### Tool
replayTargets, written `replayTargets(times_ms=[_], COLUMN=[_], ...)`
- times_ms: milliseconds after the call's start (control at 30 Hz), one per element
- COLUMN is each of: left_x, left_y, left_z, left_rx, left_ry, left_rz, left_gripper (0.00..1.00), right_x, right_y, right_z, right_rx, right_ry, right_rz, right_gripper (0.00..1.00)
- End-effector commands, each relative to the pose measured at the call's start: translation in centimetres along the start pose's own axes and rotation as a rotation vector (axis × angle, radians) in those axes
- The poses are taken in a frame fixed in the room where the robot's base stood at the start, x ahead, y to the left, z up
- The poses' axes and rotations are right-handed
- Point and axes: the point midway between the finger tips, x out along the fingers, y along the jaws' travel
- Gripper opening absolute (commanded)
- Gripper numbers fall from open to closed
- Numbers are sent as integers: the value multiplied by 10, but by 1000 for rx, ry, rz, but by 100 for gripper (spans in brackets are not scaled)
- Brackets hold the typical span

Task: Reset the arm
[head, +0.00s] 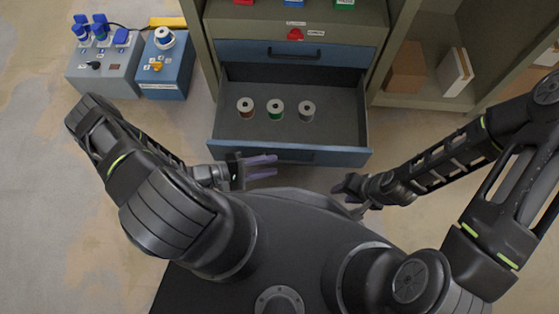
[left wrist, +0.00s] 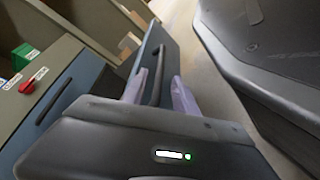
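My left gripper (head: 262,167) is in front of the open lower drawer (head: 364,125), near its front face. Its two purple fingers are parted with nothing seen between them in the head view. In the left wrist view, the fingers (left wrist: 158,90) stand on either side of the drawer's dark handle (left wrist: 157,75), and I cannot tell whether they touch it. My right gripper (head: 345,188) is to the right, apart from the drawer front. Its fingers are small and dark here, so I cannot tell whether it is open.
A closed drawer (head: 240,52) is above. A grey box (head: 107,65) and a blue box (head: 168,75) sit on the floor at left. Shelves with boxes (head: 406,67) are at right.

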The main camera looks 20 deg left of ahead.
Motion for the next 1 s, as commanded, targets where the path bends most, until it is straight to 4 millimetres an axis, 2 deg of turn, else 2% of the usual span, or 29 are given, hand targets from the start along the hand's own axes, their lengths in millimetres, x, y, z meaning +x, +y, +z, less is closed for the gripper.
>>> replayTargets(times_ms=[100,200,800,933,1000], left_x=[-17,-23,-24,-26,-28], left_y=[1,0,0,7,16], left_z=[0,0,0,5,10], left_rx=[0,1,0,0,0], left_ry=[2,1,-1,-1,-1], left_rz=[0,0,0,0,0], left_gripper=[34,34,34,34,34], right_x=[-4,-4,-4,-12,-22], right_y=[-2,-3,-3,-6,-10], right_z=[1,2,2,2,3], right_rx=[-2,-2,-2,-3,-5], right_ry=[-3,-4,-4,-5,-8], right_rz=[-1,-2,-2,-2,-3], right_gripper=[36,36,36,36,36])
